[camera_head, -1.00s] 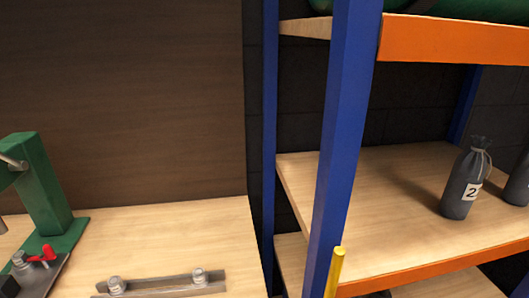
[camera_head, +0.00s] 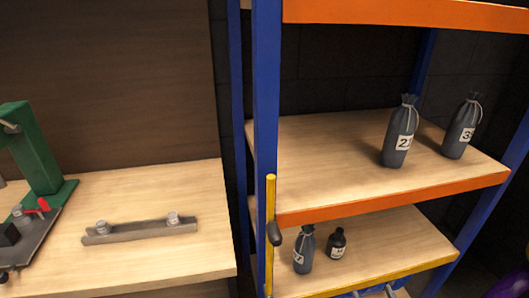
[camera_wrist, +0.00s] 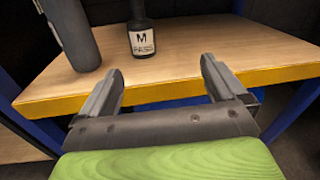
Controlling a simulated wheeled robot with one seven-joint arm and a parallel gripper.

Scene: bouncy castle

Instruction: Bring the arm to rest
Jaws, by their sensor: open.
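My gripper (camera_wrist: 160,88) is open in the wrist view, with its two fingers apart and nothing between them. It points toward the yellow-edged lower shelf (camera_wrist: 180,82). A dark bottle (camera_wrist: 142,38) with a white label stands upright on that shelf, beyond the fingers. A grey wrapped bottle (camera_wrist: 70,35) stands to its left, partly cut off. In the head view, grey finger-like parts show at the bottom edge, just in front of the lower shelf (camera_head: 385,235); the rest of my arm is out of view.
Blue shelf posts (camera_head: 266,120) and a yellow upright bar (camera_head: 271,215) stand left of the shelves. Two wrapped bottles numbered 2 (camera_head: 399,135) and 3 (camera_head: 462,128) are on the middle shelf (camera_head: 320,140). A workbench (camera_head: 190,250) with a green press (camera_head: 35,150) is at left.

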